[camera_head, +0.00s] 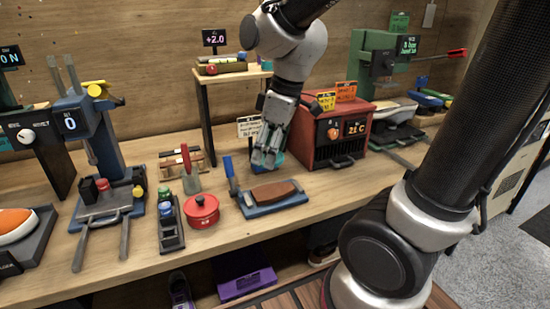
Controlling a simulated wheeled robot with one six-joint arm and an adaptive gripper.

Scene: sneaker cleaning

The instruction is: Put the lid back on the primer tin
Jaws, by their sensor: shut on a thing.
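A round red tin (201,212) stands on the workbench left of centre. A red top with a dark knob (199,200) shows on it; I cannot tell whether this is a separate lid or how it is seated. My gripper (267,158) points down over the bench, right of and behind the tin, apart from it. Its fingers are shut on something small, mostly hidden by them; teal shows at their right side. I cannot tell whether the held thing is the lid.
A blue tray with a brown sole-shaped pad (274,191) lies in front of my gripper. A red heater box (330,132) stands close on the right. A black rack of small bottles (170,222) stands left of the tin. A wooden stand (235,75) rises behind.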

